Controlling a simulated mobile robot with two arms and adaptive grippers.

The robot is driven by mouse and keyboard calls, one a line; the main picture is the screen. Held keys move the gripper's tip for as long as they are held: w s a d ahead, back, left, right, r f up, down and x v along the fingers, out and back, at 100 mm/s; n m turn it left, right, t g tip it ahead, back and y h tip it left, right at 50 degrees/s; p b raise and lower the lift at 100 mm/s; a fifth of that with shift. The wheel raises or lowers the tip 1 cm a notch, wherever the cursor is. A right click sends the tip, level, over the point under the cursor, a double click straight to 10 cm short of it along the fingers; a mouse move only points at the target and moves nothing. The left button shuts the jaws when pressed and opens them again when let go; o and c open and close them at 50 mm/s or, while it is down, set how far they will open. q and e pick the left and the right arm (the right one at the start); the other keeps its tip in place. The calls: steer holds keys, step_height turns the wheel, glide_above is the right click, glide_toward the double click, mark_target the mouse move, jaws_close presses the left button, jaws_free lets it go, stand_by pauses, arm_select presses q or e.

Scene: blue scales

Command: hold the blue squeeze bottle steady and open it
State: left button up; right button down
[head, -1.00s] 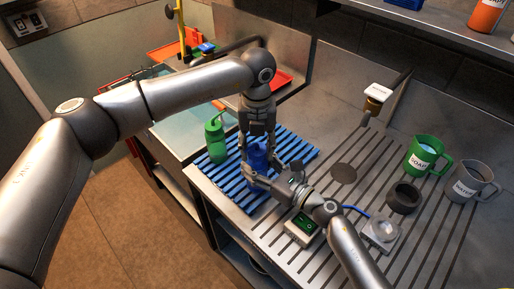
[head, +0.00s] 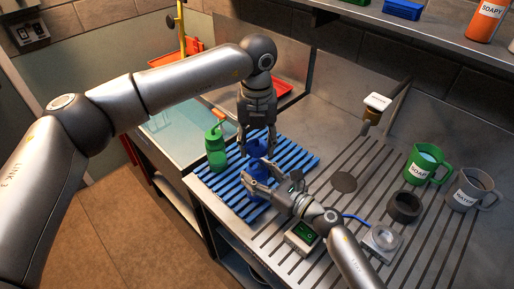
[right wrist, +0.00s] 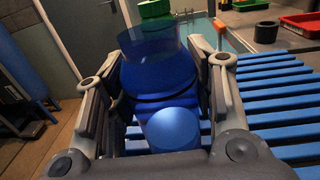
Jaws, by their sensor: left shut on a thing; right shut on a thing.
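The blue squeeze bottle (head: 256,168) stands over the blue slatted rack (head: 229,185) and is partly hidden by my grippers. My right gripper (head: 258,180) is shut on the bottle's body from the front right. In the right wrist view, the right gripper (right wrist: 162,100) has a finger on each side of the blue bottle (right wrist: 158,77). My left gripper (head: 258,148) points down directly above the bottle and is shut on its blue top part. The fingers hide most of this part, so I cannot tell whether it is apart from the body.
A green bottle (head: 215,148) stands left of the blue one on the rack. Right are a green mug (head: 420,170), a grey mug (head: 462,195), a dark ring-shaped cup (head: 404,207) and a small device (head: 381,240). A green-topped switch box (head: 302,236) sits by the right arm.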

steer(key=c, duration=0.6)
jaws_free()
steer(key=shift+o, duration=0.2)
